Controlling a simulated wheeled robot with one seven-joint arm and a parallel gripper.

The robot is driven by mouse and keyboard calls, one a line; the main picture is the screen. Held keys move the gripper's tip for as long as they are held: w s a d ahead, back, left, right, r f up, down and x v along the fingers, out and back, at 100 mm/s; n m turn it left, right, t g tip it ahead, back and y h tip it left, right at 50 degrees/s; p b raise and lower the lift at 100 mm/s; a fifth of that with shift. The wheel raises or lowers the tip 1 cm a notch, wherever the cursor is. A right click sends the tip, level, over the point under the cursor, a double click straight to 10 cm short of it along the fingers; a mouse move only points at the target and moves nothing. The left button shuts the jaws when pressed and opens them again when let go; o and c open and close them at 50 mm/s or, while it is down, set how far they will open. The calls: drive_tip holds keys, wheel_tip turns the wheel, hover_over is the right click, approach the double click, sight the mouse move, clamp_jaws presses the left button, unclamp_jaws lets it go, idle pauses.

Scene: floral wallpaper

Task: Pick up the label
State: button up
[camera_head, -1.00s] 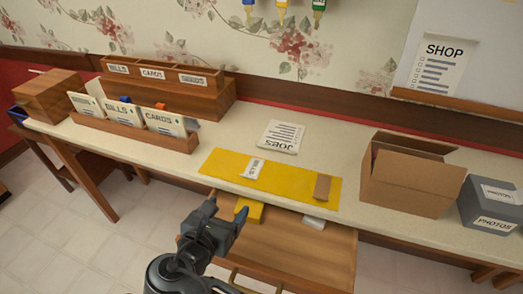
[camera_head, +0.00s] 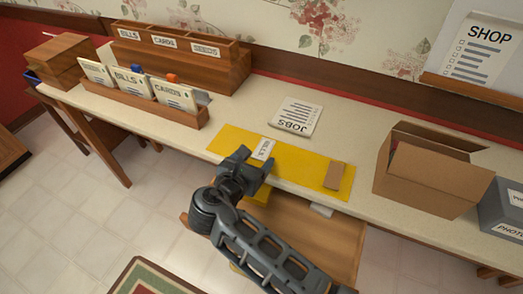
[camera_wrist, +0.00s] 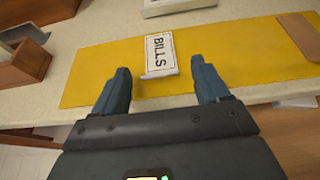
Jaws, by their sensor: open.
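The label is a small white card reading BILLS (camera_head: 263,149). It lies on the yellow mat (camera_head: 301,173) on the long counter. In the wrist view the label (camera_wrist: 160,54) lies ahead of my gripper, roughly in line with the gap between the fingers. My gripper (camera_head: 252,165) is open and empty at the counter's front edge, near the label. In the wrist view its two blue-grey fingertips (camera_wrist: 160,80) are apart, just short of the label's near end. I cannot tell the exact height of the fingers above the mat.
A brown block (camera_head: 335,176) lies on the mat's right end. A JOBS notepad (camera_head: 296,117) lies behind the mat. An open cardboard box (camera_head: 430,183) stands at right. A wooden card rack (camera_head: 140,104) stands at left. An open drawer (camera_head: 310,235) juts out below the counter.

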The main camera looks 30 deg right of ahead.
drive_tip(key=shift+w+d, duration=0.15)
drive_tip(key=shift+d, duration=0.05)
drive_tip(key=shift+c, duration=0.4)
drive_tip(key=c, duration=1)
drive_tip(key=shift+c, duration=0.2)
